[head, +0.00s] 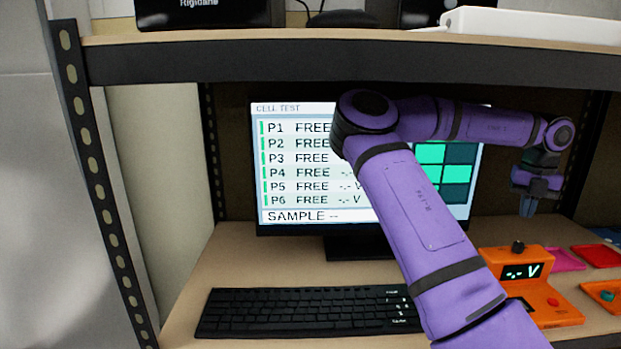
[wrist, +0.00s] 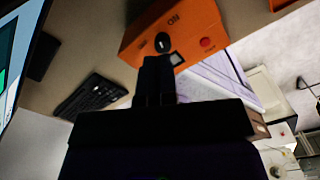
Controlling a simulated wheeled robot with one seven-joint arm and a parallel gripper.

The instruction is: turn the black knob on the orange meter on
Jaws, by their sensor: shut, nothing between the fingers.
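The orange meter (head: 497,257) stands on the lower shelf at the right in the head view, with a lit display (head: 522,271) reading "-.- V". Its black knob (head: 517,247) sits on top. In the wrist view the meter (wrist: 200,22) shows the black knob (wrist: 162,42), a red round part (wrist: 207,43) and upside-down lettering that seems to read "ON". My gripper (head: 527,210) points down, above the meter in the head picture. Its fingers (wrist: 155,64) are shut and empty, and their tips appear just short of the knob. I cannot tell whether they touch it.
A monitor (head: 300,216) stands behind my arm, with a black keyboard (head: 290,312) in front. A pink tray (head: 566,259), a red tray (head: 598,256) and an orange piece with a green button (head: 607,296) lie right of the meter. An upper shelf (head: 250,62) crosses above.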

